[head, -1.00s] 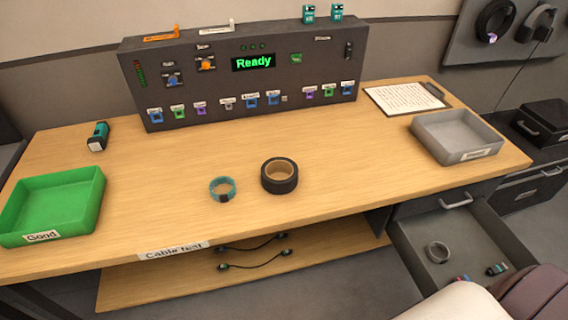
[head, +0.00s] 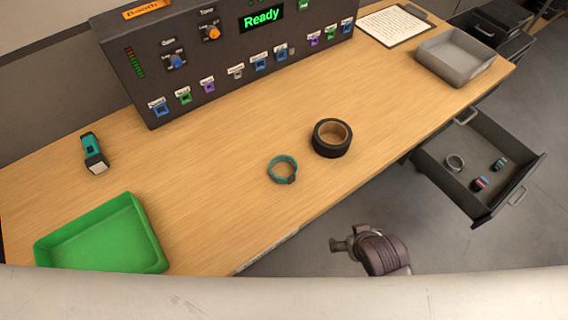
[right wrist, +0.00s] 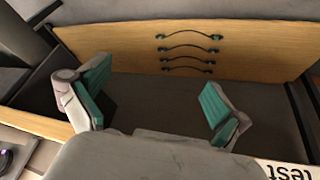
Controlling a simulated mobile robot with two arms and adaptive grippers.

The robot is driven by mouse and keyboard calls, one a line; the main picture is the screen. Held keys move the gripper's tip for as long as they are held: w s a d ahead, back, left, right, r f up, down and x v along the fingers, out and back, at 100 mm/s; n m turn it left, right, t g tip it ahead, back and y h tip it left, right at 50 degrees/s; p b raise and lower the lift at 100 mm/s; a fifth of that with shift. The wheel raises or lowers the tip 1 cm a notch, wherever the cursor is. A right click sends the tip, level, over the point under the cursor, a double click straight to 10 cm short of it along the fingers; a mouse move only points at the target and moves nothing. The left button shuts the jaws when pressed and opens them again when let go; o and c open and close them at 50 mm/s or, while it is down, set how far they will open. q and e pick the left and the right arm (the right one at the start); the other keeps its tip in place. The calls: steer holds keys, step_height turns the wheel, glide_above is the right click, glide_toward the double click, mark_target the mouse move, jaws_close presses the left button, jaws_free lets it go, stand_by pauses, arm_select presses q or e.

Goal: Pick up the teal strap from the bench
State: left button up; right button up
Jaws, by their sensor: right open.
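The teal strap (head: 271,172) is a small closed ring with a dark clasp. It lies on the wooden bench (head: 215,150) just left of a black tape roll (head: 319,145), with a small gap between them. My right gripper (right wrist: 158,95) shows in the right wrist view, open and empty, with teal pads on both fingers. It is in front of the bench, facing the lower shelf, and the strap is not in that view. In the head view a part of my arm shows past the bench's front edge. My left gripper is not in view.
A green tray (head: 100,245) stands at the bench's left, near a teal-and-black device (head: 94,152). A control panel (head: 215,60) reading "Ready" stands behind. A grey tray (head: 455,62) is at far right. An open drawer (head: 480,165) juts out at right. Cables (right wrist: 188,48) hang on the lower shelf.

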steer(key=w+a+r+t+y, duration=0.1)
steer(key=a+r+t, duration=0.1)
steer(key=a+r, duration=0.2)
steer(key=w+a+r+n+t+y, duration=0.1)
steer(key=w+a+r+t+y, duration=0.1)
steer(key=a+r, duration=0.2)
steer(key=w+a+r+n+t+y, duration=0.1)
steer(key=a+r, duration=0.3)
steer(key=r, duration=0.4)
steer(key=shift+w+t+p, duration=0.3)
steer(key=shift+t+p, duration=0.05)
steer(key=shift+t, duration=0.05)
steer(key=shift+w+a+y, duration=0.4)
steer(key=shift+w+a, duration=0.05)
steer(key=shift+a, duration=0.35)
glide_toward(278, 161)
steer(key=shift+p+x, duration=0.7)
steer(key=shift+x, duration=2.35)
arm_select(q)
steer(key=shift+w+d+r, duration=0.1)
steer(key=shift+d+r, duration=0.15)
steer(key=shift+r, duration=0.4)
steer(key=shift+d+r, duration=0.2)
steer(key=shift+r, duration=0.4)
arm_select(e)
steer(key=shift+r, duration=0.15)
steer(key=c, duration=0.7)
